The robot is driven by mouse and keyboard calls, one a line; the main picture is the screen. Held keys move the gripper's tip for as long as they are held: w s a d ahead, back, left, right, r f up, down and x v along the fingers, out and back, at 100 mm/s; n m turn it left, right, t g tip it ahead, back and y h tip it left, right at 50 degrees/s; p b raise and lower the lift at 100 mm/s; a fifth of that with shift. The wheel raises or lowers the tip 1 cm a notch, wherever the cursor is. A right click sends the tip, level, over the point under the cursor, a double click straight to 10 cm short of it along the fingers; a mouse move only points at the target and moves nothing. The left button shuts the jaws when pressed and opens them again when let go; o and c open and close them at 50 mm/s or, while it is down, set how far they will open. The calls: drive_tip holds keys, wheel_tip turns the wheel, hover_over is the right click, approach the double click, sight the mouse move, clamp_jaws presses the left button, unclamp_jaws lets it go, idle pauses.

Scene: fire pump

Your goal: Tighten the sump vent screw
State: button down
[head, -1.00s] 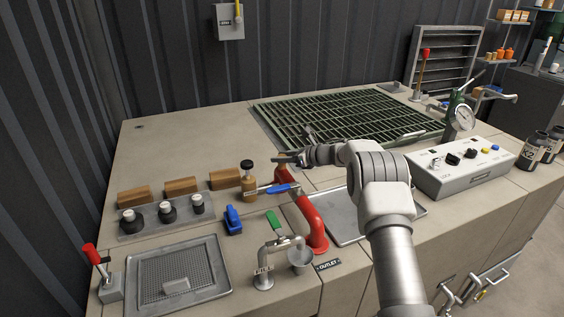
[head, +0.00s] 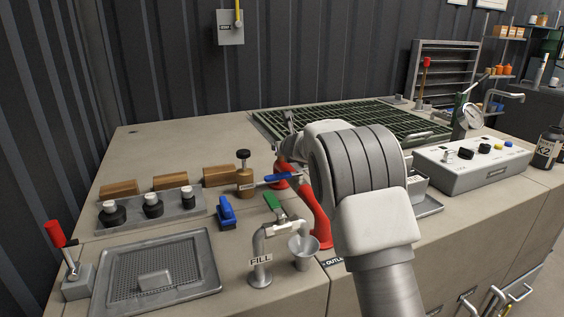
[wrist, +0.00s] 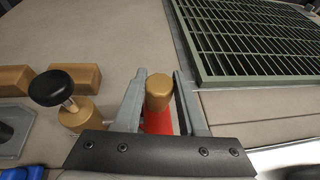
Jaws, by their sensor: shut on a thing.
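My gripper (wrist: 160,74) is shut on a brass cylindrical cap (wrist: 159,92) above a red part (wrist: 157,122), with one finger on each side. The knob (wrist: 51,87) and the fitting (wrist: 78,115) also show in the wrist view, apart from the left finger. No readable label tells me which part is the sump vent screw.
A blue-handled valve (head: 282,178) and a red outlet pipe (head: 318,212) stand close by. A green grate (head: 345,118) lies behind.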

drive_tip(key=m+h+b, duration=0.1)
drive_tip(key=m+h, duration=0.1)
drive_tip(key=h, duration=0.1)
drive_tip(key=shift+a+f+m, duration=0.1)
drive_tip(key=shift+m, duration=0.2)
drive_tip(key=m+h+p, duration=0.2)
drive_tip(key=h, duration=0.1)
drive_tip(key=shift+r+m, duration=0.3)
drive_tip(key=m+g+h+p, duration=0.1)
drive_tip(key=m+h+p, duration=0.2)
drive_tip(key=p, duration=0.3)
drive_tip(key=shift+r+h, duration=0.15)
drive_tip(key=shift+h, duration=0.15)
drive_tip(key=m+g+h+p, duration=0.1)
drive_tip(key=m+p, duration=0.1)
drive_tip(key=p, duration=0.2)
drive_tip(key=shift+h+p, duration=0.3)
drive_tip(key=shift+h, duration=0.1)
drive_tip(key=shift+f+m+g+h+p, duration=0.35)
drive_tip(key=shift+m+g+h+p, duration=0.5)
drive_tip(key=shift+p, duration=1.25)
drive_tip(key=shift+c, duration=2.4)
unclamp_jaws()
drive_tip(key=p+v, duration=0.1)
drive_tip(key=v, duration=1.6)
